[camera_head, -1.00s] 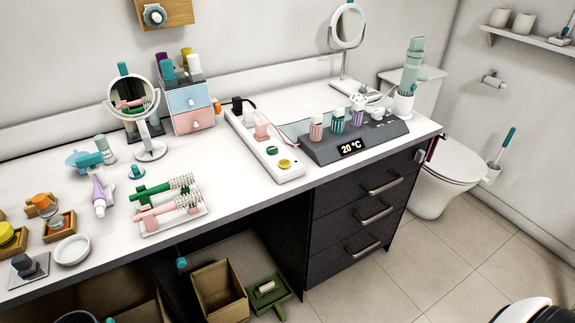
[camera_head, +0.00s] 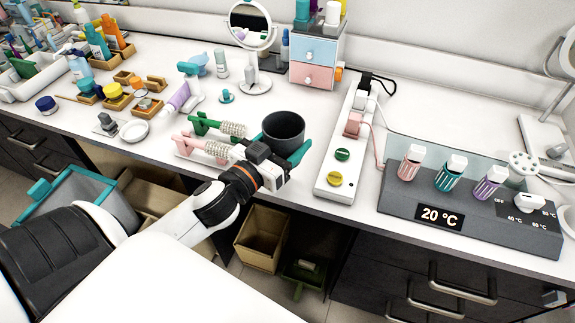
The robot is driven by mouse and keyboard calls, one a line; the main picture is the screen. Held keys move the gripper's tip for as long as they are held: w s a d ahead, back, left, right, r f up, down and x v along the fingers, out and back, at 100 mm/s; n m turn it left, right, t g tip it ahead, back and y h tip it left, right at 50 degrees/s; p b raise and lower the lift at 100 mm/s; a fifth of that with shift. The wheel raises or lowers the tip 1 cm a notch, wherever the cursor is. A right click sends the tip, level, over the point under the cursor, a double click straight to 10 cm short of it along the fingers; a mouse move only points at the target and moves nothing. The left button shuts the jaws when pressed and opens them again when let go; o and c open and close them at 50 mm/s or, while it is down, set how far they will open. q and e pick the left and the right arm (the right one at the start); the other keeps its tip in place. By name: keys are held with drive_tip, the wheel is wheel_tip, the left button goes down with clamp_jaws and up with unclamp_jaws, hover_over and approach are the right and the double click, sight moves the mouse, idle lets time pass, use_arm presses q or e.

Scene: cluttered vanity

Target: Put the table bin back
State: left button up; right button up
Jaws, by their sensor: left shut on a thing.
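The table bin (camera_head: 283,132) is a small dark grey round container, upright and open at the top. It is near the front edge of the white vanity top, between the brush tray and the power strip. My left gripper (camera_head: 291,154) is shut on it from the front, with a teal finger along its right side. The gripper's body hides the bin's lower part, so I cannot tell whether it touches the counter. My right gripper is not in view.
Hairbrushes on a tray (camera_head: 180,151) lie close left of the bin. A white power strip (camera_head: 336,178) stands to the right, then the grey heating station (camera_head: 462,208). A round mirror (camera_head: 250,27) and drawer box (camera_head: 314,63) stand behind. Some counter behind the bin is clear.

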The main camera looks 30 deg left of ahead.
use_arm(q)
drive_tip(key=shift+w+a+r, duration=0.4)
drive_tip(key=shift+a+r, duration=0.15)
drive_tip(key=shift+r, duration=0.2)
drive_tip(key=shift+w+a+r, duration=0.1)
drive_tip(key=shift+a+r, duration=0.1)
drive_tip(key=shift+a, duration=0.15)
wheel_tip(320, 180, down, 5)
drive_tip(key=shift+f+b, duration=0.2)
drive_tip(key=shift+b, duration=0.4)
drive_tip(key=shift+f, duration=0.3)
drive_tip(key=shift+f+b, duration=0.5)
drive_tip(key=shift+f, duration=1.35)
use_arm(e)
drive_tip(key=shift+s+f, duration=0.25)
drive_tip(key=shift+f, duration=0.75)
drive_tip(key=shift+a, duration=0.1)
use_arm(q)
drive_tip(key=shift+f, duration=0.15)
drive_tip(key=o, duration=0.7)
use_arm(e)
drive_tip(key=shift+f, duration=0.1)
